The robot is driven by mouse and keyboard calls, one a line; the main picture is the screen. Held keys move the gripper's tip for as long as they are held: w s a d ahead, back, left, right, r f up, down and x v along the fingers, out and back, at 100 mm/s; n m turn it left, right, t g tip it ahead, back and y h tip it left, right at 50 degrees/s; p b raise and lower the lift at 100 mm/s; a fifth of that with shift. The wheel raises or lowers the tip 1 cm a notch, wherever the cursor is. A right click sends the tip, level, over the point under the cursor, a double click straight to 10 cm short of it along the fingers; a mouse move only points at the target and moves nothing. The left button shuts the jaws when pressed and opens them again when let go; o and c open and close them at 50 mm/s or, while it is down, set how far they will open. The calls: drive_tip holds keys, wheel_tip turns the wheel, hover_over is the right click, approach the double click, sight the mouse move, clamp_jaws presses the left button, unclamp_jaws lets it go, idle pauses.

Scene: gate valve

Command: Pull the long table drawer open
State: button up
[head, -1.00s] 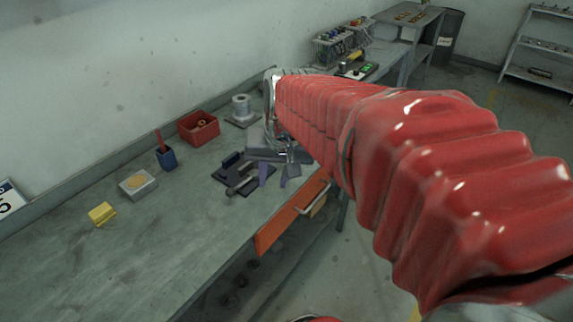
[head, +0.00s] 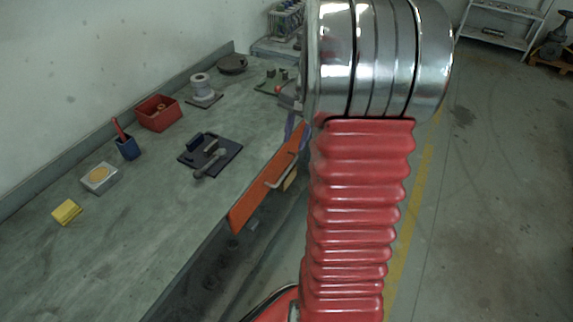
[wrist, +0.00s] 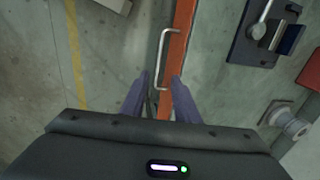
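The long drawer has an orange front (head: 250,200) along the table's front edge, with a pale metal bar handle (head: 276,184). In the head view it looks flush with the table edge. In the wrist view the orange front (wrist: 184,35) runs up the picture and the handle (wrist: 161,55) stands off its left side. My gripper (wrist: 160,76) is open, its two purple fingers on either side of the handle's near end in the picture. I cannot tell whether they reach down to handle height. In the head view my arm hides most of the gripper.
Open floor (head: 470,200) lies to the right.

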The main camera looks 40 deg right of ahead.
sight(286, 171)
drive_tip(key=f, duration=0.4)
drive_tip(key=w+f, duration=0.1)
drive_tip(key=f, duration=0.4)
drive_tip(key=w+a+f, duration=0.1)
drive_tip(key=f, duration=0.3)
drive_tip(key=shift+w+f, duration=0.2)
drive_tip(key=shift+f, duration=0.05)
drive_tip(key=shift+c, duration=0.5)
clamp_jaws()
